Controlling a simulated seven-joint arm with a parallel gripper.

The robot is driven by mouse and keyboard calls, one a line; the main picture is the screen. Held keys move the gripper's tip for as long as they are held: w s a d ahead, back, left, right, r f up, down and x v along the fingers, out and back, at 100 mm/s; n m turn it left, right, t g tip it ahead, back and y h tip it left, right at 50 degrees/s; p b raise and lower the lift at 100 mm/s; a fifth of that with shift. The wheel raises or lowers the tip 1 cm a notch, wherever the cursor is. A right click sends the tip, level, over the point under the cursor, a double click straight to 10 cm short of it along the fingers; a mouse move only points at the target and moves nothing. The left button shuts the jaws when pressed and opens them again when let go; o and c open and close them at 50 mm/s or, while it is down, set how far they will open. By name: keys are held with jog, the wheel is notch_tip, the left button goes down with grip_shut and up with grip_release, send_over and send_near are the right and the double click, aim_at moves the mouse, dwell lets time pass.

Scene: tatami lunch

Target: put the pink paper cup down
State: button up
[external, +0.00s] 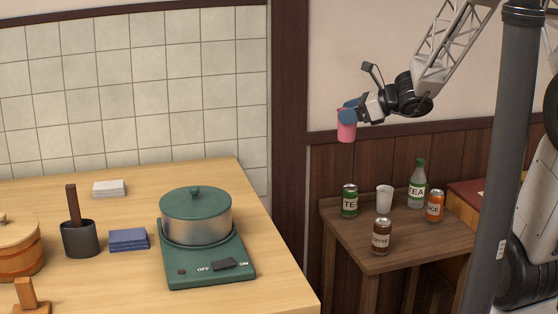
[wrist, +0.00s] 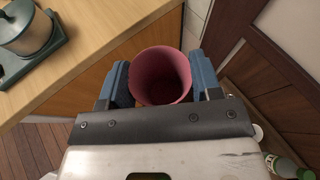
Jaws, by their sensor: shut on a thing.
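The pink paper cup (external: 346,131) is held upright in the air by my gripper (external: 348,112), above the level of both tables, between the large table and the small side table in the external view. In the wrist view my gripper (wrist: 160,85) has its blue fingers on either side of the pink cup (wrist: 161,62), whose open mouth faces the camera. The inside of the cup looks empty. Nothing is under the cup but open space in the wrist view; its base is hidden there.
The small dark side table (external: 385,262) holds a green tea can (external: 349,201), white cup (external: 384,198), coffee can (external: 381,237), tea bottle (external: 417,185) and orange can (external: 435,206).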

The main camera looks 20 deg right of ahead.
jog(key=w+a+f+n+g+y, duration=0.1)
jog(key=a+n+g, duration=0.2)
jog(key=a, duration=0.9)
jog(key=w+a+n+g+y, duration=0.1)
jog(key=w+a+n+g, duration=0.15)
jog(key=a, duration=0.95)
jog(key=f, duration=0.3)
jog(key=a+f, duration=0.1)
jog(key=f, duration=0.1)
jog(key=shift+s+f, duration=0.15)
jog(key=shift+s, duration=0.2)
jog(key=shift+w, duration=0.1)
jog(key=w+a, duration=0.4)
jog(key=w, duration=0.3)
jog(key=w+a+f, duration=0.1)
jog(key=w+a, duration=0.2)
jog(key=w, duration=0.3)
jog(key=shift+w+a+f, duration=0.2)
jog(key=shift+w+a, duration=0.15)
jog(key=shift+w, duration=0.05)
jog(key=shift+f, duration=1.75)
jog(key=shift+f, duration=0.15)
